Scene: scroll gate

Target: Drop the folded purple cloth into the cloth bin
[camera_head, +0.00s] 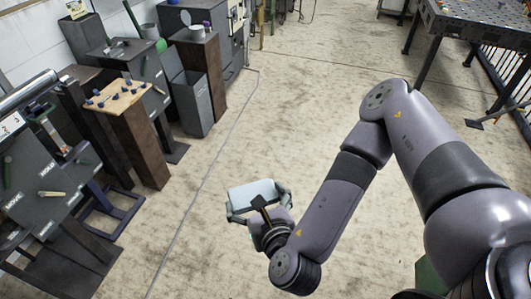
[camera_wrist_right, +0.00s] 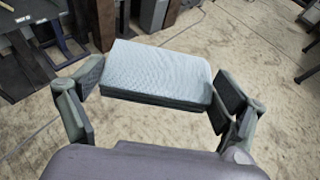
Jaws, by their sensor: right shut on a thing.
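My right gripper (camera_head: 258,198) is shut on a folded cloth (camera_head: 252,192), held in the air over bare floor. The cloth looks pale blue-grey rather than purple. In the right wrist view, the cloth (camera_wrist_right: 157,72) is a flat layered block between the two fingers of the gripper (camera_wrist_right: 160,88). A tall grey open-topped bin (camera_head: 191,105) stands on the floor at the upper left, well apart from the cloth. It may be the cloth bin, but no label on it is readable. Its inside is mostly hidden. My left gripper is not in view.
Along the left stand a wooden-topped stand (camera_head: 118,97) with small dark knobs, dark panels and a brown pedestal (camera_head: 203,62). A perforated metal table (camera_head: 480,22) stands at the upper right. The middle floor (camera_head: 290,90) is clear.

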